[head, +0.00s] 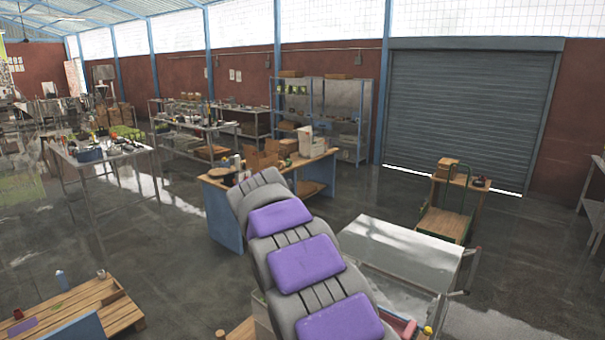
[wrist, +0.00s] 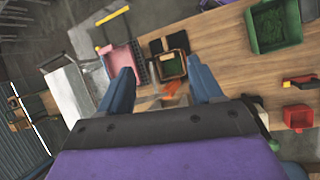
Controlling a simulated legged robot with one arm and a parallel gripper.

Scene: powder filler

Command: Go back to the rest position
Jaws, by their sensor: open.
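My gripper (wrist: 162,92) shows in the wrist view as two blue fingers spread apart above a wooden table (wrist: 222,62). The jaws are open, and nothing is held between them. A small black-rimmed container (wrist: 172,66) and an orange item (wrist: 171,88) lie below, between and beyond the fingers. In the head view my purple and grey arm reaches up from the bottom middle, and the gripper itself cannot be made out there.
The wrist view shows a pink tray (wrist: 121,60), a green bin (wrist: 274,25) and a red box (wrist: 297,117). The head view shows a metal table (head: 400,250), a workbench (head: 224,208), a pallet (head: 75,303) and a cart (head: 445,222).

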